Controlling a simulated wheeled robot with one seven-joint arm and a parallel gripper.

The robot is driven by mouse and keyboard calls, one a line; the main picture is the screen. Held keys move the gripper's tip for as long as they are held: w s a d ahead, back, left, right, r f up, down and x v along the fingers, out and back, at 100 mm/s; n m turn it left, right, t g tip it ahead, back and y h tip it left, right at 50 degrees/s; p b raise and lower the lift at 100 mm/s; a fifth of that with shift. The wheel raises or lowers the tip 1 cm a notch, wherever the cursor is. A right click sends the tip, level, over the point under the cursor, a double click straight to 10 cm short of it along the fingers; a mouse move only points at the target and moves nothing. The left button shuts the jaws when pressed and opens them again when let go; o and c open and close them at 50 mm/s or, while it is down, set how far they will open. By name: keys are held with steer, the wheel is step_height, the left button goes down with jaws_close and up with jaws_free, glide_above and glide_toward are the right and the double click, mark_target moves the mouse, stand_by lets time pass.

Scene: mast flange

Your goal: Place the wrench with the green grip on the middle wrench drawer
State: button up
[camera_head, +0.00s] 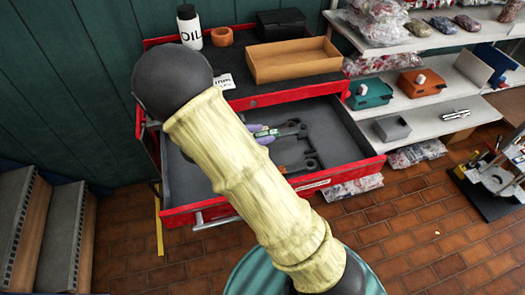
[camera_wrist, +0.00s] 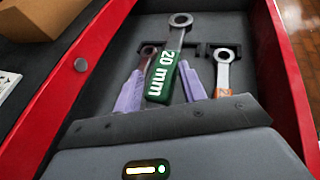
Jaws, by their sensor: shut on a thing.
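The wrench with the green grip (camera_wrist: 163,75), marked 20 mm, is between the purple fingers of my gripper (camera_wrist: 161,88). Its grey ring end points away over the drawer floor. In the head view the green grip (camera_head: 267,133) and my gripper (camera_head: 263,136) show inside the open red wrench drawer (camera_head: 345,120), partly behind my arm. A wrench with an orange grip (camera_wrist: 223,78) lies in the drawer to the right. Another wrench (camera_wrist: 147,55) lies to the left, partly hidden. I cannot tell whether the held wrench touches the drawer floor.
On the red cabinet's top stand an oil bottle (camera_head: 189,27), an orange ring (camera_head: 222,37), a black box (camera_head: 281,24) and an open tan box (camera_head: 293,60). Shelves with boxes (camera_head: 416,82) stand at the right. The drawer's right part is bare.

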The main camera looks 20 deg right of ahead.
step_height(320, 180, down, 3)
steer(key=shift+w+r, duration=0.1)
steer(key=shift+w, duration=0.05)
steer(key=shift+f, duration=0.25)
steer(key=shift+a, duration=0.1)
steer(key=shift+f, duration=0.2)
step_height(320, 180, down, 4)
steer(key=shift+r, duration=0.1)
steer(key=shift+s, duration=0.2)
steer(key=o, duration=1.1)
steer(key=shift+o, duration=0.2)
